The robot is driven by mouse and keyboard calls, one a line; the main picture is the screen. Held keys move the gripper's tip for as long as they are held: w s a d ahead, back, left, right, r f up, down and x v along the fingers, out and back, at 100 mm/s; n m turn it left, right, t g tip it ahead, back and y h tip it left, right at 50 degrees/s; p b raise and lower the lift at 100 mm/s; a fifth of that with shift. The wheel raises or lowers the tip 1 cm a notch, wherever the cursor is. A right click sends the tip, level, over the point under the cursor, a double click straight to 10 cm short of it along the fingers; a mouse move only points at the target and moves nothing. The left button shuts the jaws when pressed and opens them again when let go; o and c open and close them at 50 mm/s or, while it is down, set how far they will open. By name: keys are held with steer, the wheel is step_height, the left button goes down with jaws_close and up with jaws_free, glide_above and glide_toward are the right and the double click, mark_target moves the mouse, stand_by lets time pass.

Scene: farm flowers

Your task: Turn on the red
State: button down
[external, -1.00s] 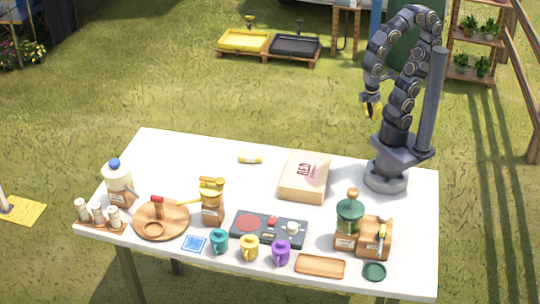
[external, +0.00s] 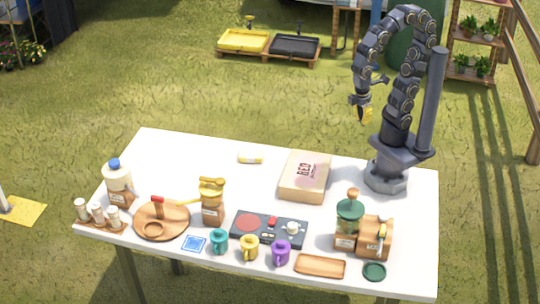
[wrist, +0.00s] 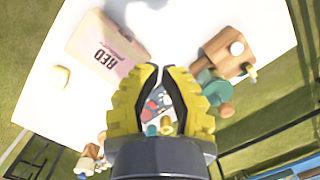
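A dark control panel (external: 258,238) lies near the front middle of the white table. It has a large red disc (external: 247,223) on its left, a small red part (external: 272,221) at the middle and a pale knob (external: 292,228) on its right. My gripper (external: 361,112) is in the air above and behind the table, well away from the panel. In the wrist view its yellow fingers (wrist: 160,70) are apart and empty. Part of the panel (wrist: 156,104) shows between them; the fingers hide the rest.
A cardboard box marked RED (external: 304,178) stands behind the panel. Teal (external: 219,242), yellow (external: 249,248) and purple (external: 281,254) mugs line its front. A yellow-topped dispenser (external: 212,203) is left, a green-topped grinder (external: 349,222) right. The table's back left is mostly clear.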

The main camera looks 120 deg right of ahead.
steer(key=w+f+m+t, duration=0.1)
steer(key=w+f+m, duration=0.1)
steer(key=w, duration=0.7)
steer(key=w+f+m, duration=0.2)
steer(key=w+f, duration=0.1)
steer(key=w, duration=0.6)
steer(key=m+t+y, duration=0.1)
steer(key=m+t, duration=0.1)
steer(key=m, duration=0.2)
glide_above(270, 221)
steer(key=s+d, duration=0.2)
step_height(270, 221, down, 8)
steer(key=shift+w+a, duration=0.1)
steer(key=shift+a, duration=0.1)
steer(key=shift+f, duration=0.1)
steer(key=f, duration=0.4)
steer(key=w+a+f, duration=0.1)
steer(key=f, duration=0.8)
steer(key=shift+w+a+f, duration=0.2)
steer(key=shift+a+f, duration=0.1)
steer(key=shift+f, duration=0.1)
